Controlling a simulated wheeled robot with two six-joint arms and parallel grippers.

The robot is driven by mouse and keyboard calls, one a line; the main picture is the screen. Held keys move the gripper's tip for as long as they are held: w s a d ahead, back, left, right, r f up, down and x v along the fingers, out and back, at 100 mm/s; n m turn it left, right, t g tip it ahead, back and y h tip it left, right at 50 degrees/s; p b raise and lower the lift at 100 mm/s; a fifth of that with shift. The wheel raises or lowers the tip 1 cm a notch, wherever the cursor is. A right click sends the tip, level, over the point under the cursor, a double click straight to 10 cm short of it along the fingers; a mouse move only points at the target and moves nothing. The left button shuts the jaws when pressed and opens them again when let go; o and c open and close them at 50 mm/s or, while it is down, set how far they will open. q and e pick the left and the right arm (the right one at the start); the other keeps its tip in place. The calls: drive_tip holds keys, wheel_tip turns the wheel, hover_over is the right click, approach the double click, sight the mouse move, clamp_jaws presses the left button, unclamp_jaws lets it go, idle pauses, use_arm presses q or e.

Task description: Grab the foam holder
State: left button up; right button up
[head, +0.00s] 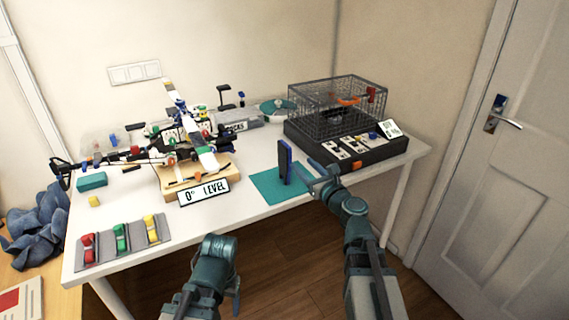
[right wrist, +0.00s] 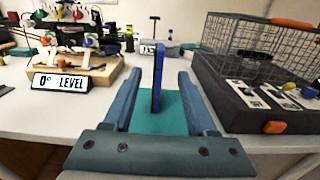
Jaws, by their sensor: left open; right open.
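The foam holder, which I take to be a thin upright dark-and-blue slab (head: 285,161), stands on a teal mat (head: 262,188) at the table's front edge. In the right wrist view the slab (right wrist: 158,78) shows edge-on between the fingers. My right gripper (head: 304,174) is open, with its fingers pointing at the slab and one on each side of it in the right wrist view (right wrist: 160,88). I cannot tell whether they touch it. My left gripper (head: 218,245) is open and empty, low in front of the table; its fingers are hard to make out.
A wire cage (head: 338,105) on a dark base (head: 368,155) stands close to the right of the slab. A wooden stand (head: 205,175) with a "0° LEVEL" sign (head: 204,192) is to its left. A grey tray (head: 122,240) holds coloured parts at the front left.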

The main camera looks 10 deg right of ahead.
sight(284, 149)
drive_tip(key=x, duration=0.7)
drive_tip(key=shift+w+a+f, duration=0.1)
drive_tip(key=shift+w+a, duration=0.05)
drive_tip(key=shift+w, duration=0.1)
drive_tip(key=shift+f+b+x, duration=0.15)
drive_tip(key=shift+b+x, duration=0.05)
drive_tip(key=shift+x, duration=1.1)
drive_tip(key=shift+f+b+x, duration=0.15)
drive_tip(key=shift+x, duration=1.15)
clamp_jaws()
